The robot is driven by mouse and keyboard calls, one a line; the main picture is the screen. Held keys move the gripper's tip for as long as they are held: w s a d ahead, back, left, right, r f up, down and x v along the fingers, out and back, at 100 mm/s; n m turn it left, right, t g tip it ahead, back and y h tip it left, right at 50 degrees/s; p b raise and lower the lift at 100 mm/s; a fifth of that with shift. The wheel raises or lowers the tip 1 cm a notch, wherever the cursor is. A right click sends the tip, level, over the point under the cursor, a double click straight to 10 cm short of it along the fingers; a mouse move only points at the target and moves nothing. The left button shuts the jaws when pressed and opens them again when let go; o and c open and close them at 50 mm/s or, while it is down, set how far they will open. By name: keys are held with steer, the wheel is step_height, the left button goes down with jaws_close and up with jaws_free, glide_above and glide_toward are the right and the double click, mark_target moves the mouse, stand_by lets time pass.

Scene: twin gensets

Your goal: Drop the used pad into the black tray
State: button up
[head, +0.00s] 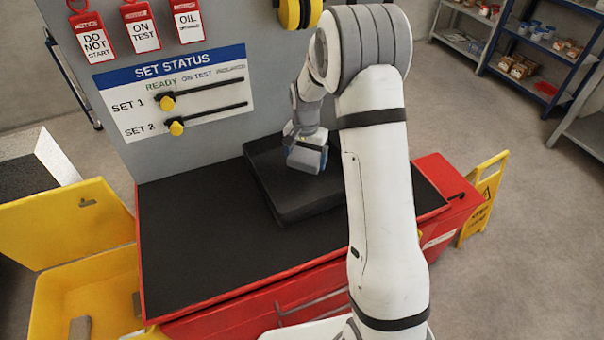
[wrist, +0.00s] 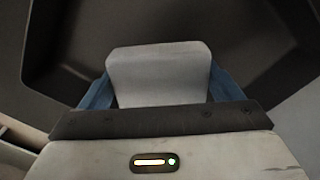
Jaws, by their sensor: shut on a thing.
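The used pad, a pale grey block with rounded corners, is held between the blue fingers of my gripper (wrist: 160,90). The pad (wrist: 160,65) fills the middle of the wrist view. In the head view my gripper (head: 306,160) points down over the black tray (head: 312,208). In the wrist view the dark tray (wrist: 70,82) lies beyond the pad, with its walls around it. I cannot tell how far the pad is above the tray floor. My arm hides the tray's right part in the head view.
The tray stands on the black top of a red cabinet (head: 205,240), whose left part is clear. A grey panel with a set status board (head: 180,92) and red tags rises behind. An open yellow bin (head: 85,285) is at left. A yellow floor sign (head: 482,200) stands at right.

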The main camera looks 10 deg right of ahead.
steer(key=o, duration=0.8)
steer(key=shift+r+b, duration=0.65)
steer(key=shift+r, duration=3.3)
steer(key=shift+s, duration=0.1)
steer(key=s+r+n+t, duration=0.2)
steer(key=s+r+n, duration=0.1)
steer(key=s+r, duration=0.85)
steer(key=s+f+n+t, duration=0.1)
steer(key=s+n, duration=0.2)
steer(key=s, duration=1.5)
steer(key=shift+s+d+n, duration=0.25)
steer(key=shift+d+n, duration=0.1)
steer(key=shift+n, duration=0.05)
